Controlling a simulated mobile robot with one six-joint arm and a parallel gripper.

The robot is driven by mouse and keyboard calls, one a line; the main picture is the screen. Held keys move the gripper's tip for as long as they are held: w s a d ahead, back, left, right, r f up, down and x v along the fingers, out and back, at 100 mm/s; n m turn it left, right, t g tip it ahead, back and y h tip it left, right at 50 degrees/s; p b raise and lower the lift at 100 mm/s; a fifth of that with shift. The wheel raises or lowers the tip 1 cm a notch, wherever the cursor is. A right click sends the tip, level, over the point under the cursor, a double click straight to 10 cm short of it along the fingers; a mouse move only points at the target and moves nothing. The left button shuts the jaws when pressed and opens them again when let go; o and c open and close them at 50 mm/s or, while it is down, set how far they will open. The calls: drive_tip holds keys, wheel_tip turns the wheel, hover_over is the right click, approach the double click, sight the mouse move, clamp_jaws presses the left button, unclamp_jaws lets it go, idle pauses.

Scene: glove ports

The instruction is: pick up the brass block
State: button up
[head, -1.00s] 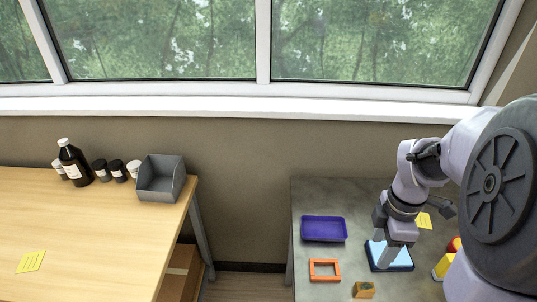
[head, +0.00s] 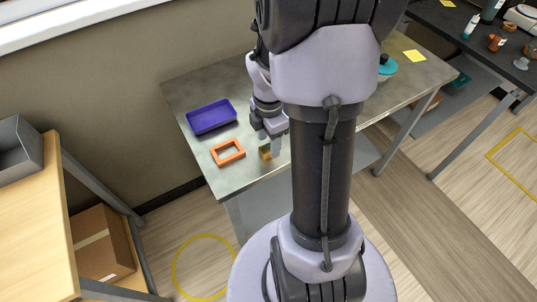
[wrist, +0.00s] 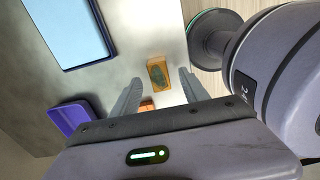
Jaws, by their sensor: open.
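The brass block (head: 264,153) is a small golden block on the grey metal table, just right of the orange frame. In the wrist view the brass block (wrist: 158,72) shows a dark greenish patch on its upper face. It appears between and slightly beyond my two fingertips, with a gap on each side. My gripper (head: 270,146) points down at the block in the head view and partly covers it. In the wrist view my gripper (wrist: 160,84) is open and empty. I cannot tell the exact height of the fingertips over the block.
An orange frame (head: 232,161) and a purple tray (head: 211,129) lie left of the block. A pale blue pad with a dark rim (wrist: 65,30) shows in the wrist view. My arm hides part of the table. The table's edge is close to the block.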

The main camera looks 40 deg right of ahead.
wheel_tip(320, 180, down, 2)
drive_tip(key=shift+f, duration=0.1)
drive_tip(key=shift+r, duration=0.2)
clamp_jaws()
idle(1.1)
